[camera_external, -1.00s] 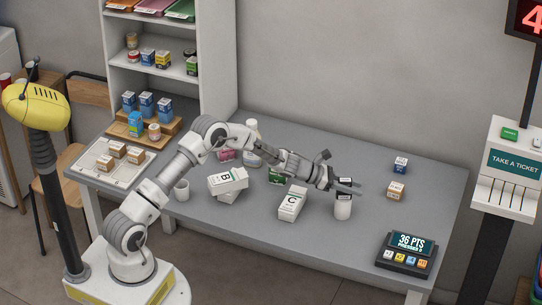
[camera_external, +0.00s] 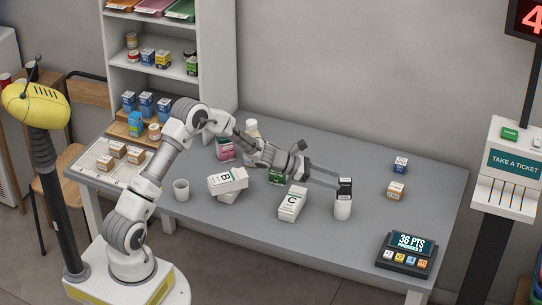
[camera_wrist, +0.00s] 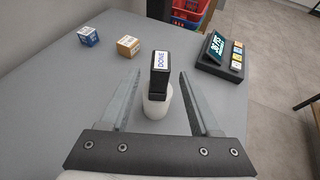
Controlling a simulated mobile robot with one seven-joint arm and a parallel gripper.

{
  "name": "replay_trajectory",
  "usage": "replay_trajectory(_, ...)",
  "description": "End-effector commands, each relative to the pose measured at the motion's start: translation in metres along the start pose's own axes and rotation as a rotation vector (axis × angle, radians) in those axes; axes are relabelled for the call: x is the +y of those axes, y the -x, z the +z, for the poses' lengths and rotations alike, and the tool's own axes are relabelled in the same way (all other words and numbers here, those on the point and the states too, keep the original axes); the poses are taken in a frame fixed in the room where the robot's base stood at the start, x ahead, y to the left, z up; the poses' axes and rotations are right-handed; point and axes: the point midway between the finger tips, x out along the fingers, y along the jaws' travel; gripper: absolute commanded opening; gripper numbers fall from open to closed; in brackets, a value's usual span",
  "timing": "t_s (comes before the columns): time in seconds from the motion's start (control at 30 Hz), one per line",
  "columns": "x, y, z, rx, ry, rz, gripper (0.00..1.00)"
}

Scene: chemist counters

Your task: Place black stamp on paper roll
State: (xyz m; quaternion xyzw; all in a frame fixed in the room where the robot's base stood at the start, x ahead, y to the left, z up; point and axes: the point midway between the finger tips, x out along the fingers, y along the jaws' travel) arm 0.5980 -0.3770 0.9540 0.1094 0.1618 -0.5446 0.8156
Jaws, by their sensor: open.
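The black stamp (camera_external: 345,188) stands upright on top of the white paper roll (camera_external: 342,209), on the right half of the counter. In the wrist view the stamp (camera_wrist: 160,72) shows a white label reading "DONE", and the roll (camera_wrist: 157,105) is under it. My gripper (camera_external: 338,182) is open and level, with its fingers pointing at the stamp from the left. In the wrist view the fingers of my gripper (camera_wrist: 158,80) lie to either side of the stamp and roll, with gaps on both sides. The bottom of the roll is partly hidden there.
White boxes marked B (camera_external: 227,181) and C (camera_external: 293,203) lie left of the roll. A blue cube (camera_external: 401,165), a tan cube (camera_external: 396,191) and a keypad display (camera_external: 406,252) are to the right. The counter (camera_external: 300,255) is clear in front of the roll.

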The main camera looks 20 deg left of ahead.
Motion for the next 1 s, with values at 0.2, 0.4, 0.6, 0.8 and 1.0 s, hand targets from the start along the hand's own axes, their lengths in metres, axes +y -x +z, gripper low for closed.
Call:
replay_trajectory(0.2,0.0,0.032,0.0,0.0,0.001,0.001,0.63)
replay_trajectory(0.4,-0.004,0.05,0.01,0.008,-0.063,-0.013,0.63)
replay_trajectory(0.6,-0.029,0.104,0.048,0.066,-0.384,-0.082,0.63)
replay_trajectory(0.8,-0.062,0.177,0.069,0.173,-0.769,-0.169,0.63)
replay_trajectory(1.0,-0.095,0.252,0.071,0.311,-1.121,-0.26,0.63)
